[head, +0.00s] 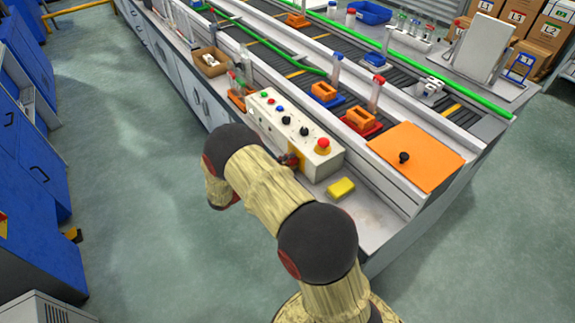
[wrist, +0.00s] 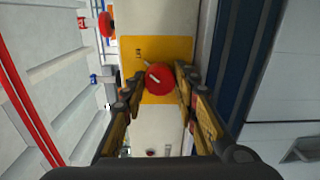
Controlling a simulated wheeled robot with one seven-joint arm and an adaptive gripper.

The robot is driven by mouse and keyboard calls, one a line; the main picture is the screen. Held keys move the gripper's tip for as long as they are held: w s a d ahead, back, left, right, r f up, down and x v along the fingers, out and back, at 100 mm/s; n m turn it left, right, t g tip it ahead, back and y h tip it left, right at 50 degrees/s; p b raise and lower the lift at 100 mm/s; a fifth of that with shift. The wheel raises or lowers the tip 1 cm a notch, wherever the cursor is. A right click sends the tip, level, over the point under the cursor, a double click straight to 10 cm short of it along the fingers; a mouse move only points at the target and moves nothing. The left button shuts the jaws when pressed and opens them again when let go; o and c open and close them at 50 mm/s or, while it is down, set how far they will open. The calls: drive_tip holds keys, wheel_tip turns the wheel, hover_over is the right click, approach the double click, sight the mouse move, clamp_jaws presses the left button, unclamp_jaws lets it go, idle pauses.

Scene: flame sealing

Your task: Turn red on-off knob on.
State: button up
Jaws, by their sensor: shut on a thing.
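The red on-off knob (wrist: 159,78) sits on a yellow plate (wrist: 178,47) in the wrist view. A pale line on its face is tilted. Small dark lettering on the plate left of it is too blurred to read. My gripper (wrist: 163,75) has one finger on each side of the knob and is shut on it. In the head view, the yellow plate (head: 298,162) shows on the front of the white control box (head: 268,118). My arm and gripper hide most of that spot, and I cannot make out the knob clearly there.
A red mushroom button (head: 322,146) and several small knobs stand on the box top. A yellow block (head: 341,188) lies on the bench right of the box. An orange panel with a black knob (head: 404,157) is further right. The floor (head: 130,200) left of the bench is clear.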

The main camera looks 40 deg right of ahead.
drive_tip(key=shift+f+m, duration=0.1)
drive_tip(key=shift+m, duration=0.3)
drive_tip(key=o, duration=1.2)
drive_tip(key=shift+c, duration=0.2)
